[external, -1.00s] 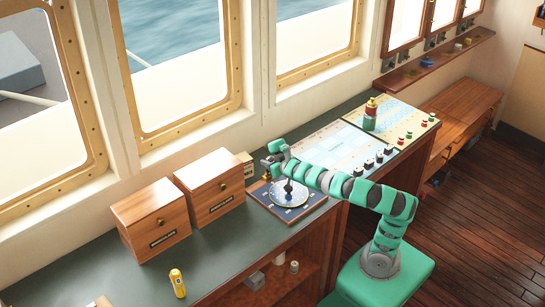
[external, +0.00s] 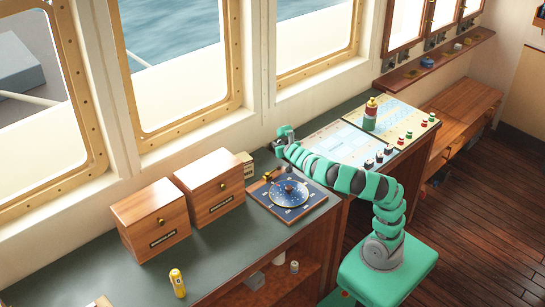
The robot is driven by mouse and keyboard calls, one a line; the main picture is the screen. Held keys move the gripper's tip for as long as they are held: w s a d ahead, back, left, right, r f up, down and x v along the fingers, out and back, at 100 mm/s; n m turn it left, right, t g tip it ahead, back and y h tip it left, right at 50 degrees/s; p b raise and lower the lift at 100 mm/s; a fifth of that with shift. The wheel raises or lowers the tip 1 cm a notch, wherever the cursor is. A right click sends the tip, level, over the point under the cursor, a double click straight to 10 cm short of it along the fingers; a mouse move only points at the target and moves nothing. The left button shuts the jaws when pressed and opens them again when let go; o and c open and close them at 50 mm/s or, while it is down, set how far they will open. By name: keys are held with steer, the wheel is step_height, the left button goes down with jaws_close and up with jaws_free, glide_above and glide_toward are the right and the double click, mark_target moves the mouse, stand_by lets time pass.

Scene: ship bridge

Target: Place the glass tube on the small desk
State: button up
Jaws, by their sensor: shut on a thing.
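My gripper (external: 284,138) is at the end of my green arm, over the back of the dark green counter (external: 225,250), near the window wall. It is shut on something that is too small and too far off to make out. I cannot pick out the glass tube anywhere in the view. A low wooden desk with drawers (external: 474,97) stands at the right beyond the counter, well away from my gripper; I cannot tell for certain that it is the small desk.
A blue board with a round dial (external: 290,194) lies below my arm. A red-and-green bottle (external: 370,114) stands among charts. The wooden floor (external: 490,210) at the right is clear.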

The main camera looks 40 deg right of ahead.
steer(key=s+d+r+m+g+h+b, duration=0.1)
steer(key=s+d+m+g+h, duration=0.15)
steer(key=d, duration=0.95)
steer(key=s+d+r+m+g+h, duration=0.1)
steer(key=s+d+r+m+h, duration=0.15)
steer(key=d, duration=0.95)
steer(key=s+d+r+m+g+h+b, duration=0.1)
steer(key=s+d+m+g+h, duration=0.15)
steer(key=d, duration=0.95)
steer(key=shift+t, duration=0.3)
steer(key=shift+s+f+b, duration=0.15)
steer(key=shift+f+b, duration=1.25)
steer(key=shift+f, duration=1.85)
steer(key=shift+f, duration=0.25)
steer(key=o, duration=1.1)
steer(key=shift+s+a, duration=0.1)
steer(key=shift+a, duration=0.05)
steer(key=shift+p+v, duration=0.5)
steer(key=shift+v, duration=6.3)
